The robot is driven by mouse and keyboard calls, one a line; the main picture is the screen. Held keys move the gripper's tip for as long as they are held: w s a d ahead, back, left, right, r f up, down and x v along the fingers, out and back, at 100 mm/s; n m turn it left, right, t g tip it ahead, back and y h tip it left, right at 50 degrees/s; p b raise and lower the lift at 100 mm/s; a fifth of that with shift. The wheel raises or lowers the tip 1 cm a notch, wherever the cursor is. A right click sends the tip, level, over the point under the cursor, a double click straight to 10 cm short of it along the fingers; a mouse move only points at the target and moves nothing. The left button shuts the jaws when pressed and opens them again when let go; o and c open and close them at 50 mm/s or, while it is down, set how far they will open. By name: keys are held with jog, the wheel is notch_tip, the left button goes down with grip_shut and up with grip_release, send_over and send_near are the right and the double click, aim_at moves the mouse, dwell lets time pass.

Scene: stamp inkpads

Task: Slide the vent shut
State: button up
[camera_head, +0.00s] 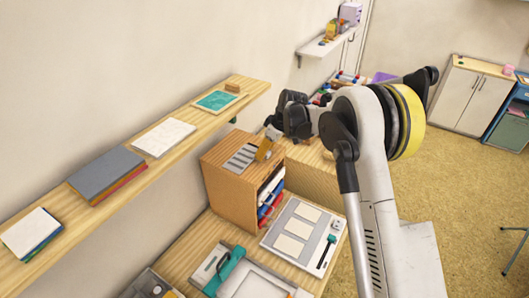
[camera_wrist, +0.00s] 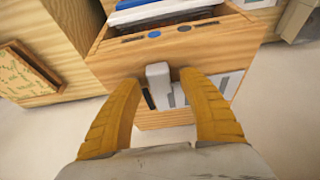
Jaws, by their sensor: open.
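The vent (camera_head: 242,157) is a grey slatted panel on top of a wooden cabinet (camera_head: 228,192). In the wrist view, its pale strips (camera_wrist: 225,84) show beyond and between my fingers. A light grey upright knob (camera_wrist: 158,72) stands at the vent, between my fingertips. My gripper (camera_wrist: 160,82) has two yellow fingers, spread apart on either side of the knob. I see a gap on each side, so it does not hold the knob. In the head view my gripper (camera_head: 266,149) is over the right part of the cabinet top. My fingers hide part of the vent.
Blue, white and red items (camera_head: 270,192) fill the cabinet's open front. A tray with pale panels (camera_head: 300,232) lies on the desk beside it. A wall shelf (camera_head: 170,155) with pads and papers runs along the left, close above the cabinet.

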jog(key=shift+f, duration=0.2)
jog(key=shift+c, duration=0.2)
grip_shut()
